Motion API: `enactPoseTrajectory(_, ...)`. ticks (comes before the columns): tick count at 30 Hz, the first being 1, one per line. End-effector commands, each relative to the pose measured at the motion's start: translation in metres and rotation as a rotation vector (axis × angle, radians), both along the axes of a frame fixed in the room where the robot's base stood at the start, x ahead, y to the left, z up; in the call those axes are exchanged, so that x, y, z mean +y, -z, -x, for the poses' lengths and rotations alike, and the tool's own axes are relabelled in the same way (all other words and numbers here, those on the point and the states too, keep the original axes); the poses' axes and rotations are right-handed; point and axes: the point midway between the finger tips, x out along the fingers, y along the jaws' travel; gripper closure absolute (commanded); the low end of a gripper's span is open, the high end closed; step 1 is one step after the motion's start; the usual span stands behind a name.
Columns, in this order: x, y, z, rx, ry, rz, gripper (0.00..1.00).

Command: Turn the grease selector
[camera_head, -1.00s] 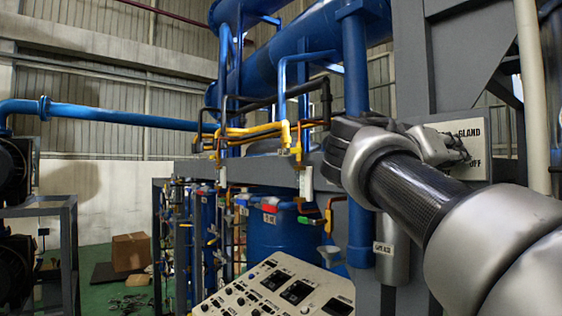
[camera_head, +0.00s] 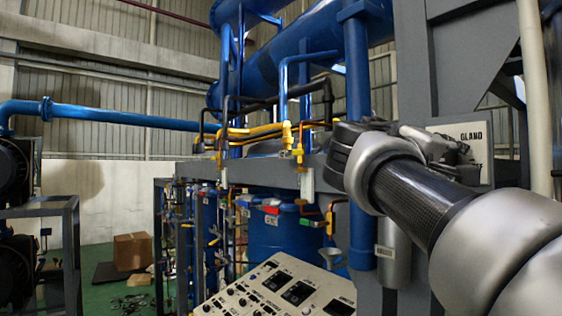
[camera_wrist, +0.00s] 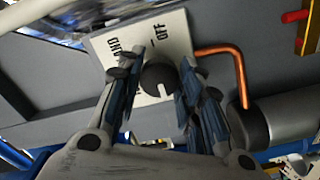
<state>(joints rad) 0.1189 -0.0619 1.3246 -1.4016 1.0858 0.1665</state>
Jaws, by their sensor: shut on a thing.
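The grease selector is a dark round knob (camera_wrist: 157,80) on a white plate (camera_wrist: 108,44), partly lettered "OFF", in the wrist view. There the knob is hidden behind my gripper (camera_head: 440,148). In the wrist view my gripper (camera_wrist: 160,66) has one finger on each side of the knob and is shut on it. The plate looks tilted in the wrist view.
A copper pipe (camera_wrist: 228,52) bends close beside the right finger, above a grey cylinder (camera_wrist: 285,118). In the head view a blue vertical pipe (camera_head: 358,110) and yellow pipework (camera_head: 262,131) stand left of my gripper. A sloped control panel (camera_head: 272,290) lies below.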

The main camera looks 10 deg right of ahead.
Motion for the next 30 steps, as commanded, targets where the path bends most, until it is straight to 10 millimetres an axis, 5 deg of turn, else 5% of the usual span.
enactPoseTrajectory(12, -0.0001, -0.0005, 0.0001, 0.009, 0.000, 0.006, 0.90)
enactPoseTrajectory(13, -0.0001, -0.0005, 0.0001, 0.009, 0.000, 0.006, 0.65)
enactPoseTrajectory(21, 0.0000, -0.0002, 0.0001, 0.008, 0.000, 0.004, 0.47)
enactPoseTrajectory(30, 0.0002, -0.0001, 0.0000, 0.008, 0.000, 0.004, 0.46)
